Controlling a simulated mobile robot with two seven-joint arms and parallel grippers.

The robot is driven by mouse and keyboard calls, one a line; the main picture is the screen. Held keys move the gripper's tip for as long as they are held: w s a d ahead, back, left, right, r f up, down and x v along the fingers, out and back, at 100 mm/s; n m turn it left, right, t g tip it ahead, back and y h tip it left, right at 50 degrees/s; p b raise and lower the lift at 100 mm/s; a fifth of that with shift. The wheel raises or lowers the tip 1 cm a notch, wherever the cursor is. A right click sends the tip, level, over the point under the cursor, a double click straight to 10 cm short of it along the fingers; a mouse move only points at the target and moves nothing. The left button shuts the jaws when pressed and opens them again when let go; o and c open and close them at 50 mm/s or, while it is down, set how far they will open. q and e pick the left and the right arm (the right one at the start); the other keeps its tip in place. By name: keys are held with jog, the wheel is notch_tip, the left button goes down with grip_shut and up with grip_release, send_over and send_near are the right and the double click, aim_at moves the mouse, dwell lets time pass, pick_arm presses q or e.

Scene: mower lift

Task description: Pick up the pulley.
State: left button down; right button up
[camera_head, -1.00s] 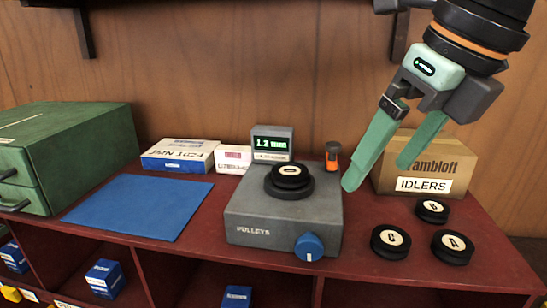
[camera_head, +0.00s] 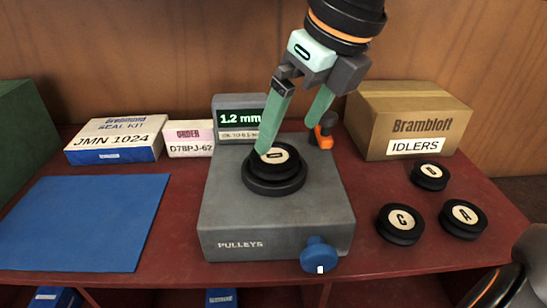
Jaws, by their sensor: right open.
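A black pulley with a cream label (camera_head: 276,156) sits on a dark round seat (camera_head: 275,186) on top of the grey pulley gauge (camera_head: 235,215). My right gripper (camera_head: 290,138) is open above the gauge, fingers pointing down. Its left fingertip overlaps the pulley's upper left edge in the picture; I cannot tell whether it touches. Its right finger ends behind and right of the pulley, and nothing is held. More black pulleys, marked C (camera_head: 400,223), A (camera_head: 463,218) and B (camera_head: 429,175), lie on the red bench at the right. My left gripper is not in view.
The gauge display (camera_head: 239,118) reads 1.2 mm, and a blue knob (camera_head: 318,254) is at its front. An orange and black object (camera_head: 322,136) stands behind right. The IDLERS box (camera_head: 412,122) and seal kit box (camera_head: 117,138) stand at the back. A blue mat (camera_head: 85,222) lies bare at left.

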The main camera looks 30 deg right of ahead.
aim_at(274, 153)
jog(key=shift+w+p+x, duration=0.15)
jog(key=shift+p+x, duration=0.1)
jog(key=shift+x, duration=1.3)
jog(key=shift+w+p+x, duration=0.15)
jog(key=shift+p+x, duration=0.05)
jog(key=shift+x, duration=1.35)
jog(key=shift+r, duration=0.1)
jog(key=shift+c, duration=0.2)
jog(key=shift+r, duration=0.1)
jog(key=c, duration=1.5)
